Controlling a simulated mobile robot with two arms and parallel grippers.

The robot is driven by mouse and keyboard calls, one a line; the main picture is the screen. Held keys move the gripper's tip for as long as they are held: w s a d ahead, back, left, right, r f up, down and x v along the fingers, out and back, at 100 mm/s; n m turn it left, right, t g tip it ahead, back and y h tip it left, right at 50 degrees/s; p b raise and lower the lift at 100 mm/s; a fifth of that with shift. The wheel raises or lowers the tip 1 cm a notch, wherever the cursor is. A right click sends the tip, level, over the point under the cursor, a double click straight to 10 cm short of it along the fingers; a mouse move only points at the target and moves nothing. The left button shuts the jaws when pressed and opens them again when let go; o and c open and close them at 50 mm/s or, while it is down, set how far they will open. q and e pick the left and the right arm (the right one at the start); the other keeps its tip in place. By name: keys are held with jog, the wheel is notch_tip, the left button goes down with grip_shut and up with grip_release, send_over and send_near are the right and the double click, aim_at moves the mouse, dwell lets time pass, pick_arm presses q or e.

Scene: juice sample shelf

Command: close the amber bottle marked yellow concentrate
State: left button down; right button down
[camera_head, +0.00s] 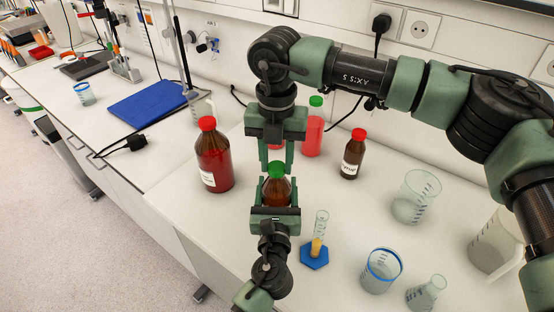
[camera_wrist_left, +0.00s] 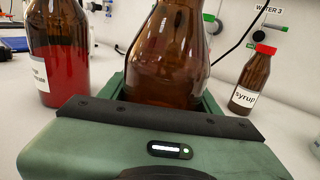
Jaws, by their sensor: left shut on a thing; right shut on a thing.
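An amber bottle (camera_head: 278,190) with dark contents stands upright in front of me; its brown glass fills the middle of the left wrist view (camera_wrist_left: 168,50). My left gripper (camera_head: 275,192) is shut around its body. A green cap (camera_head: 277,170) is at the bottle's top. My right gripper (camera_head: 276,168) points down from above and is shut on the cap, one finger on each side. I cannot tell whether the cap is screwed on or only rests there. The bottle's label is not visible, and its neck top is outside the left wrist view.
A large red-capped amber bottle (camera_head: 214,160) stands left, a small red-capped syrup bottle (camera_head: 352,158) right. A green-capped red bottle (camera_head: 313,130) is behind. A cylinder (camera_head: 318,236) with yellow liquid, a blue-ringed beaker (camera_head: 381,270) and other glassware stand right. The bench's front-left is clear.

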jog(key=m, duration=1.2)
jog(key=shift+w+m, duration=0.1)
jog(key=shift+m, duration=0.2)
jog(key=m, duration=0.5)
jog(key=c, duration=1)
grip_release()
jog(key=shift+o, duration=0.2)
